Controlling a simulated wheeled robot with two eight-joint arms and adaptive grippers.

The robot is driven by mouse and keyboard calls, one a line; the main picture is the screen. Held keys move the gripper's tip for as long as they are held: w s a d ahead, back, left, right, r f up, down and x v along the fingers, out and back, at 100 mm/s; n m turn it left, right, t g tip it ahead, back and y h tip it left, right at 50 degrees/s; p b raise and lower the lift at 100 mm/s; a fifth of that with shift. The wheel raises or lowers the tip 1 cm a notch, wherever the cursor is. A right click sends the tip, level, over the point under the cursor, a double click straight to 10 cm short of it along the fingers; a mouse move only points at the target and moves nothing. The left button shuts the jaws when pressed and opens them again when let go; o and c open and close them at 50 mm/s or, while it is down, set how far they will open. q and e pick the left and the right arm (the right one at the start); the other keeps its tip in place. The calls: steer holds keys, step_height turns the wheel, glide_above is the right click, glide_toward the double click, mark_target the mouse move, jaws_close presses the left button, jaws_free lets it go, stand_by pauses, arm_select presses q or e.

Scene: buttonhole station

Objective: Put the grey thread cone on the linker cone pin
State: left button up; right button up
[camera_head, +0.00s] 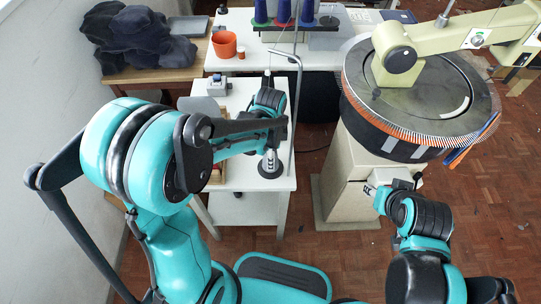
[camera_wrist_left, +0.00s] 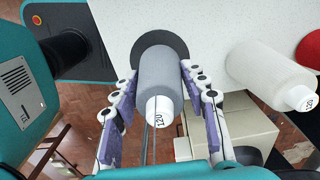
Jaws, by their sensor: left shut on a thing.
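The grey thread cone (camera_wrist_left: 160,83), with a white top end, is between the two purple-padded fingers of my left gripper (camera_wrist_left: 158,103), which is shut on it. A dark round disc (camera_wrist_left: 157,45) lies below the cone on the white table. The cone looks lined up over the disc; I cannot tell whether it touches. No pin shows; it may be hidden by the cone. In the head view my left gripper (camera_head: 269,152) is at the near right of the small table, over the same dark disc (camera_head: 270,169). My right gripper (camera_head: 372,188) is beside the linker's pedestal, its fingers unclear.
A white cone (camera_wrist_left: 268,75) stands beside the grey one, with a red object (camera_wrist_left: 310,49) past it. A bent metal pole (camera_head: 294,110) rises at the small table's (camera_head: 240,182) right edge. The linker's round dial (camera_head: 420,95) is at right. An orange pot (camera_head: 224,44) stands behind.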

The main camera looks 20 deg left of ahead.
arm_select(q)
steer(key=shift+f, duration=0.25)
steer(key=o, duration=1.3)
steer(key=shift+r, duration=0.1)
step_height(320, 180, up, 8)
steer(key=shift+f, duration=0.25)
steer(key=s+a+r+n+t, duration=0.1)
steer(key=s+n+t, duration=0.1)
steer(key=n, duration=0.3)
steer(key=s+a+r+n+t, duration=0.2)
steer(key=s+n, duration=0.3)
steer(key=s+a+r+n+t, duration=0.1)
steer(key=s+r+n+t, duration=0.1)
steer(key=s+n+t, duration=0.1)
steer(key=shift+s+a+n, duration=0.15)
steer(key=shift+a+n, duration=0.2)
steer(key=shift+n, duration=0.55)
